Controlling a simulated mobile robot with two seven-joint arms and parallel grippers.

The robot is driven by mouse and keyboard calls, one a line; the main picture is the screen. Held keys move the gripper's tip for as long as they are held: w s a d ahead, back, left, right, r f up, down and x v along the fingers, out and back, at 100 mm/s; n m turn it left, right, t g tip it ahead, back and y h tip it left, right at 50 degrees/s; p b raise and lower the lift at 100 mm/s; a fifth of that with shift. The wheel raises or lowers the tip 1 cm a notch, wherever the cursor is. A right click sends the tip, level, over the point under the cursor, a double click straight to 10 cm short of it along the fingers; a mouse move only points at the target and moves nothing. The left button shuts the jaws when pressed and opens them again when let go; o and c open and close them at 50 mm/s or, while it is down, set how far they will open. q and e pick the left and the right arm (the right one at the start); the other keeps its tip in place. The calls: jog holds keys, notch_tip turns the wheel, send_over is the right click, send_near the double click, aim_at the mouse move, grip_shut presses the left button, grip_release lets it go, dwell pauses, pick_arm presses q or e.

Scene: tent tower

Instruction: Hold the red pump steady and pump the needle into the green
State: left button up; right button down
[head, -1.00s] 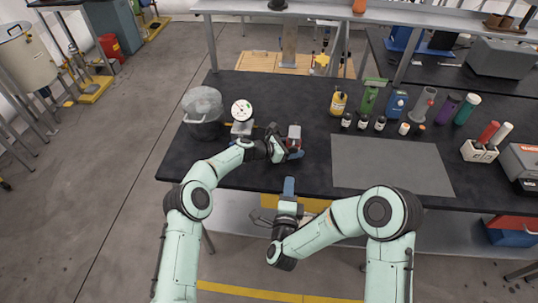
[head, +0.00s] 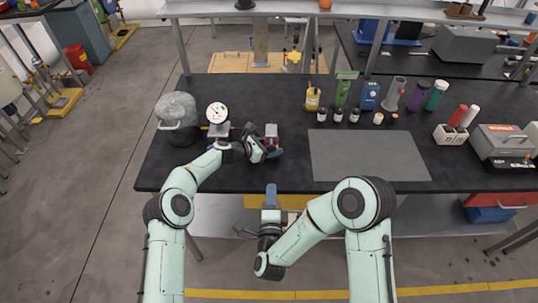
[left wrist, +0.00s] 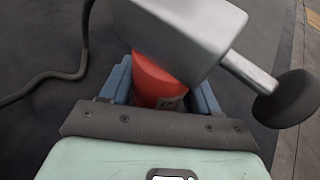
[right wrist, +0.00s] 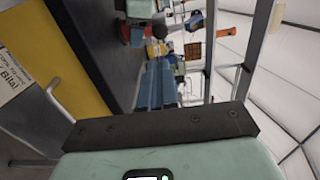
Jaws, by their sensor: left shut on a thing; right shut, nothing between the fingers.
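The pump (head: 271,131) stands on the black table near its left part. In the left wrist view its red body (left wrist: 152,80) sits under a grey metal head with a rod ending in a black knob (left wrist: 287,98). My left gripper (head: 268,151) is shut around the red body, a blue finger on each side. The round white gauge (head: 217,112) stands left of the pump; its dial is too small to read the needle against any green. My right gripper (head: 271,194) is shut and empty, in front of the table's front edge; its blue fingers also show in the right wrist view (right wrist: 160,85).
A grey covered pot (head: 176,117) stands left of the gauge. A grey mat (head: 367,156) lies to the right, with several bottles behind it. A black hose (left wrist: 50,74) runs beside the pump. The table edge (head: 330,191) lies close to my right gripper.

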aim_at(272, 150)
jog(key=w, duration=1.4)
jog(key=shift+w+d, duration=0.1)
jog(key=shift+w, duration=1.45)
jog(key=s, duration=1.4)
jog(key=shift+s+a, duration=0.15)
jog(key=shift+a, duration=0.05)
